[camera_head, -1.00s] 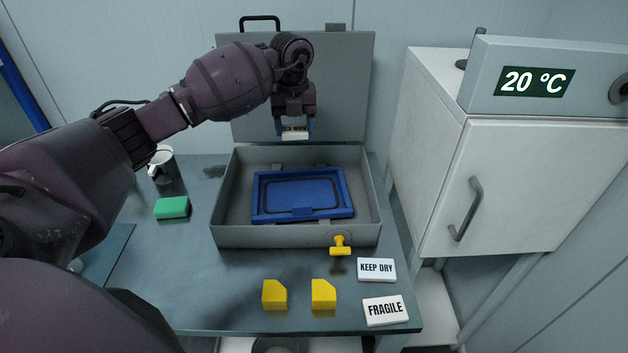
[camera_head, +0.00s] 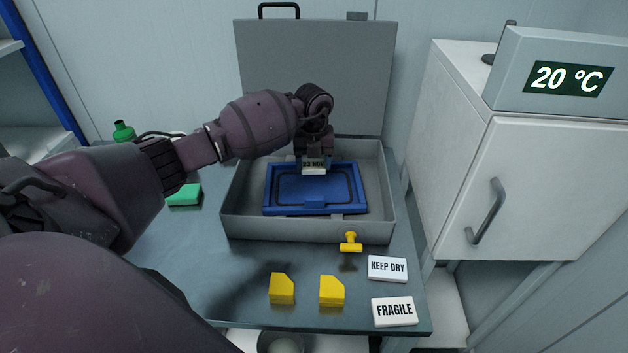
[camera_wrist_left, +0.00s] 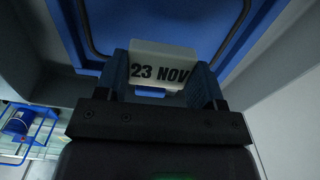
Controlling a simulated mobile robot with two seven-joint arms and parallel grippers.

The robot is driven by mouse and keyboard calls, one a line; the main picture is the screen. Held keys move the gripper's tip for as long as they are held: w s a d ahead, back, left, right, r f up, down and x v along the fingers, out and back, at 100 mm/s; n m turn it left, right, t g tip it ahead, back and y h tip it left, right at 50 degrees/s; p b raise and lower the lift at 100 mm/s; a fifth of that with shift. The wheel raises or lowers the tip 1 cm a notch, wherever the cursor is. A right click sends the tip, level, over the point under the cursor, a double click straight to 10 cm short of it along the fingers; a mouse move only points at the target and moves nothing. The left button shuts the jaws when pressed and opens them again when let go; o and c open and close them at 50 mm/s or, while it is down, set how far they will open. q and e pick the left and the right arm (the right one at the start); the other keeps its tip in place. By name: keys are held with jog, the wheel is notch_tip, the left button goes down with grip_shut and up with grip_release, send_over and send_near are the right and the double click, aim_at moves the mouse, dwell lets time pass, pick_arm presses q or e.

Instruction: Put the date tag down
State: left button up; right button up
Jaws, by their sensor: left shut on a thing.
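The date tag (camera_head: 314,165) is a small white block reading "23 NOV". It also shows in the left wrist view (camera_wrist_left: 163,64), between blue fingertips. My left gripper (camera_head: 314,163) is shut on it and holds it at the back edge of the blue framed panel (camera_head: 317,203) inside the open grey case (camera_head: 290,230). Whether the tag touches the panel I cannot tell. My right gripper is not in view.
The case lid (camera_head: 315,70) stands upright behind. A yellow knob (camera_head: 350,242) is at the case's front. Two yellow blocks (camera_head: 282,288), a KEEP DRY tag (camera_head: 388,268) and a FRAGILE tag (camera_head: 394,311) lie in front. A green block (camera_head: 185,195) is at left; a white cabinet (camera_head: 540,190) stands right.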

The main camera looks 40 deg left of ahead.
aim_at(314, 188)
pick_arm(q)
notch_tip(314, 188, down, 6)
jog(key=shift+f+b, duration=0.15)
jog(key=shift+b, duration=0.25)
jog(key=o, duration=0.4)
jog(key=shift+f, duration=0.1)
jog(key=o, duration=0.5)
